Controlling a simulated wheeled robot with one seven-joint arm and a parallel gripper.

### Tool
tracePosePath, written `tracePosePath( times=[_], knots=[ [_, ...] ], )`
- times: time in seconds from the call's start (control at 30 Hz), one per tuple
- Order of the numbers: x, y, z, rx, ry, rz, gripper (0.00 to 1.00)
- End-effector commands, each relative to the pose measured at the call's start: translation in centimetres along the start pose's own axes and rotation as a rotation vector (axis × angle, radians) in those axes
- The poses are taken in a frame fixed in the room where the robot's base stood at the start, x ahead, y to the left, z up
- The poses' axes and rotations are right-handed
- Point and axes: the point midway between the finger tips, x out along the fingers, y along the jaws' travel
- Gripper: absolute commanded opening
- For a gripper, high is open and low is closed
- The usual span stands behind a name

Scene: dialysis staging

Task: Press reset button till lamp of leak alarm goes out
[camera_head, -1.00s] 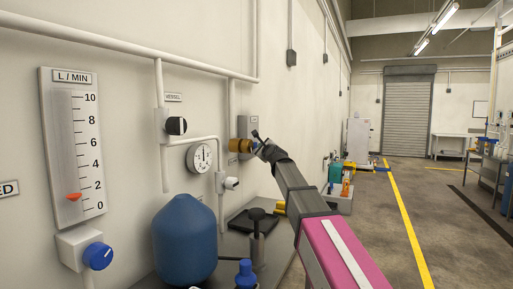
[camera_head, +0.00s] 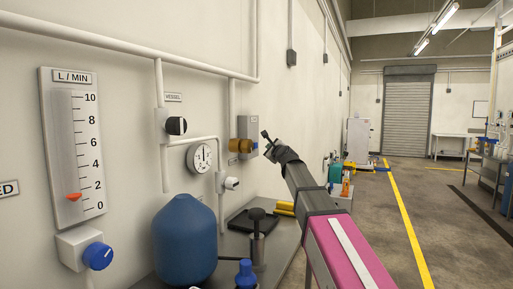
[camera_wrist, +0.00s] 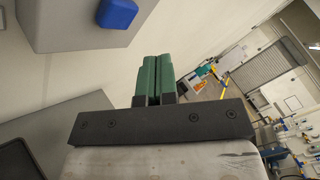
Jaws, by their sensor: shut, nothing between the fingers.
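A grey wall box (camera_head: 249,124) is mounted on the wall, with a small blue button (camera_head: 255,146) on it. The blue button also shows in the wrist view (camera_wrist: 118,13), at the upper left on the grey box (camera_wrist: 75,30). An amber-brown rounded part (camera_head: 241,146) sits at the box's left; I cannot tell whether it is a lit lamp. My gripper (camera_head: 267,138) is just right of the box, apart from it. In the wrist view its green fingers (camera_wrist: 156,72) are together and empty, below and right of the button.
A blue tank (camera_head: 185,240), a black tray (camera_head: 245,220) and a dark-knobbed post (camera_head: 257,240) stand on the grey bench below the wall. A gauge (camera_head: 200,157) and white pipes are left of the box.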

Motion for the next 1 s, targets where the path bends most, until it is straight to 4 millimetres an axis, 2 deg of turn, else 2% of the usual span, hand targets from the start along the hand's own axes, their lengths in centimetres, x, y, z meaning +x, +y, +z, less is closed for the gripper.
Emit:
tracePosePath(
  times=[0.3, 1.0],
  knots=[
    [-1.5, -1.1, -1.1, -0.001, 0.000, 0.000, 0.00],
    [-1.6, -1.1, -1.1, -0.001, 0.000, 0.000, 0.00]
  ],
)
